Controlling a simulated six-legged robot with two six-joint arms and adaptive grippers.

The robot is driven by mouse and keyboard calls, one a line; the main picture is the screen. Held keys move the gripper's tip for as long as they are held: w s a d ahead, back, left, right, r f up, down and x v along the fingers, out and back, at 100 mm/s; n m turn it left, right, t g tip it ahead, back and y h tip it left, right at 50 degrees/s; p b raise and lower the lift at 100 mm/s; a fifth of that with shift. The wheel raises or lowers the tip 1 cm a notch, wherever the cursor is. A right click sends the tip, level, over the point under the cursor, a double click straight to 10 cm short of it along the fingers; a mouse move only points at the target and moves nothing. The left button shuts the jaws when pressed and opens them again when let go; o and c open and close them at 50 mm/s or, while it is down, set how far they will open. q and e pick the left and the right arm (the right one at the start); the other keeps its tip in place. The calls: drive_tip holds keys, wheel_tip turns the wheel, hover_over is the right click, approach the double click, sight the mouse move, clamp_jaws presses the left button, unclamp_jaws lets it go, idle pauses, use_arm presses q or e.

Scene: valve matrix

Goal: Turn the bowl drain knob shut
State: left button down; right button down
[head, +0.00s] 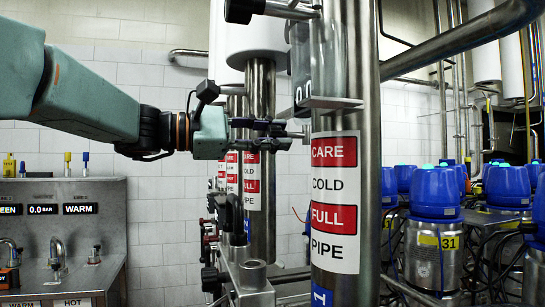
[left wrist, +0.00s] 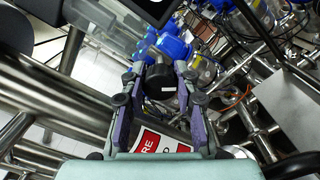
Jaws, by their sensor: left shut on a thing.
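My left gripper (head: 272,135) reaches in from the left at the height of the pipe labels, beside the large steel pipe. In the left wrist view its two purple-grey fingers (left wrist: 160,72) are shut on a round black knob (left wrist: 160,84), with a fingertip on each side. The knob has a small white mark on its face. I take it for the bowl drain knob, but no label on it can be read. In the head view I cannot make out the knob clearly at the fingers. My right gripper is not in view.
The steel pipe (head: 346,120) with red and white labels stands close right of my left gripper. A second labelled pipe (head: 261,215) stands behind. Blue-capped units (head: 434,192) fill the right. A sink panel (head: 75,230) is at lower left.

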use_arm(q)
drive_tip(key=m+b, duration=0.4)
drive_tip(key=shift+f, duration=0.3)
drive_tip(key=shift+r+m+b, duration=0.15)
drive_tip(key=shift+m+b, duration=1)
drive_tip(key=shift+m, duration=0.55)
drive_tip(key=c, duration=1)
unclamp_jaws()
drive_tip(key=shift+r, duration=0.15)
drive_tip(key=v, duration=1.2)
